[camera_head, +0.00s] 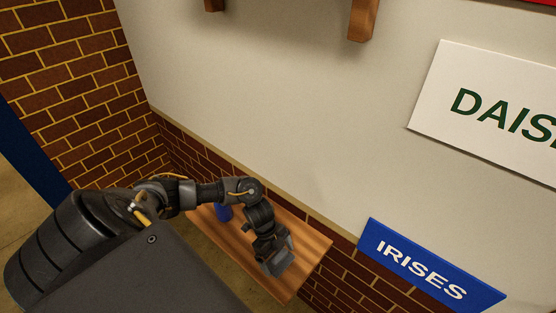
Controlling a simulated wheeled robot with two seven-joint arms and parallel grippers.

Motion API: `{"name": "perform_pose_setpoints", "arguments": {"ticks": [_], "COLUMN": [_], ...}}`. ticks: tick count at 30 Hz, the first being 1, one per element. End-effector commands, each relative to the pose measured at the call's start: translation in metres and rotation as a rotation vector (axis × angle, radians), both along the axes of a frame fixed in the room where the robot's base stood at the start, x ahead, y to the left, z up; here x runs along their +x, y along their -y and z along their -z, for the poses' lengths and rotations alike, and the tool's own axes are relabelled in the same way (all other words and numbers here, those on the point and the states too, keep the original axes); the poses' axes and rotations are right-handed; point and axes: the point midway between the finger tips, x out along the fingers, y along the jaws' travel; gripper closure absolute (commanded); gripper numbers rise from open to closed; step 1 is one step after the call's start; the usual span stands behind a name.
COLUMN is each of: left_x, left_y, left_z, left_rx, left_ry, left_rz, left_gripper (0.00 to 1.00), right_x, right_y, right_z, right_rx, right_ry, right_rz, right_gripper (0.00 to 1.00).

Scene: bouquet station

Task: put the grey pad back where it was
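My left arm comes in from the left, and its gripper (279,262) hangs over the right part of a wooden shelf or table (312,250). A grey, flat-faced shape shows at the gripper's end. I cannot tell whether it is part of the gripper or the grey pad, nor whether the fingers are open or shut. No grey pad can be made out clearly elsewhere. My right gripper is not in view.
A blue object (223,213) stands on the wood, partly behind my arm. A blue IRISES sign (428,266) and a white DAISIES-like sign (490,112), cut off, are on the wall at right. Wooden brackets (363,18) show at the top.

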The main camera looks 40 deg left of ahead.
Motion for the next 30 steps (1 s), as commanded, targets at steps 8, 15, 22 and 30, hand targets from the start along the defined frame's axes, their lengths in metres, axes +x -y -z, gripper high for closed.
{"name": "perform_pose_setpoints", "arguments": {"ticks": [8,15,22,30], "left_x": [0.000,0.001,0.000,-0.001], "left_y": [0.000,-0.014,-0.032,-0.044], "left_z": [-0.003,-0.032,-0.076,-0.108], "left_rx": [0.000,0.001,0.002,0.000], "left_ry": [0.000,0.006,0.005,0.002], "left_rz": [0.000,0.002,0.002,0.000], "left_gripper": [0.00,0.00,0.00,0.00], "right_x": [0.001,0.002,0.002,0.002], "right_y": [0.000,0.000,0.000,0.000], "right_z": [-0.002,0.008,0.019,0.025], "right_rx": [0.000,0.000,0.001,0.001], "right_ry": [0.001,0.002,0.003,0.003], "right_rz": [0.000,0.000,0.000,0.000], "right_gripper": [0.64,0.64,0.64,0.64]}}
